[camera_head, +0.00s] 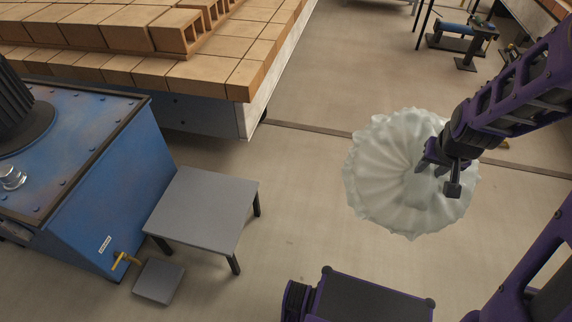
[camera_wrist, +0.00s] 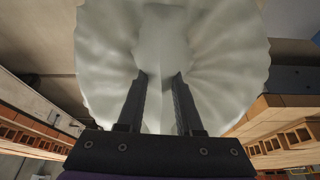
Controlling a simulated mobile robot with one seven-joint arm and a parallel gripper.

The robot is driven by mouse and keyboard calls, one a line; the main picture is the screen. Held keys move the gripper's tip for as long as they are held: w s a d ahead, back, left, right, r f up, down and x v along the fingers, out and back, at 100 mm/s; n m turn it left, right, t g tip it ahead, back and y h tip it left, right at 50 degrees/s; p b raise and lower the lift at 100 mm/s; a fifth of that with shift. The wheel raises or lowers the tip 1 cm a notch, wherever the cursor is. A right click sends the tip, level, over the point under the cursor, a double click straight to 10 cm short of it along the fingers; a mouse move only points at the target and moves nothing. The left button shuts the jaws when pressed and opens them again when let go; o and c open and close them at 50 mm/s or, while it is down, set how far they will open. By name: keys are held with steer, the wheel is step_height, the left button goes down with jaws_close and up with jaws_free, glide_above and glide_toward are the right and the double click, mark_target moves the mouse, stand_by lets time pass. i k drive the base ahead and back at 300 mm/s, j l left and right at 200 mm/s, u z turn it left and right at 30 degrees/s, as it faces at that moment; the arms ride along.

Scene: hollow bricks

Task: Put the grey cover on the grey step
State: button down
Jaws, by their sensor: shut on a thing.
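The grey cover (camera_head: 385,180) is a pale, round, ruffled cloth-like piece, held up in the air at the right of the head view. My gripper (camera_head: 440,172) is shut on its middle. In the wrist view the cover (camera_wrist: 110,60) fills the top centre, with a fold of it between the two dark fingers of my gripper (camera_wrist: 160,85). The grey step (camera_head: 205,208) looks like a low, flat, square stool with dark legs. It stands on the floor left of centre, clear of the cover, and its top is bare.
A blue machine (camera_head: 90,170) with a yellow tap (camera_head: 122,260) stands close left of the step. A small grey block (camera_head: 158,281) lies on the floor in front. A pallet of bricks (camera_head: 190,70) is behind. Open floor (camera_head: 300,200) lies between step and cover.

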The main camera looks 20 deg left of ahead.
mark_target(203, 205)
steer(key=i+l+u, duration=0.1)
steer(key=i+u, duration=0.15)
steer(key=u, duration=0.25)
steer(key=i+l+u, duration=0.15)
steer(key=u, duration=0.3)
steer(key=i+l+u, duration=0.15)
steer(key=u, duration=0.25)
steer(key=i+l+u, duration=0.2)
steer(key=u, duration=0.2)
steer(key=i+l+u, duration=0.2)
steer(key=u, duration=0.2)
steer(key=i+l+u, duration=0.1)
steer(key=l+u, duration=0.3)
steer(key=i+l+u, duration=0.1)
steer(key=l+u, duration=0.15)
steer(key=i+l+u, duration=0.1)
steer(key=l+u, duration=0.15)
steer(key=i+l+u, duration=0.15)
steer(key=i+l, duration=0.2)
steer(key=i, duration=0.15)
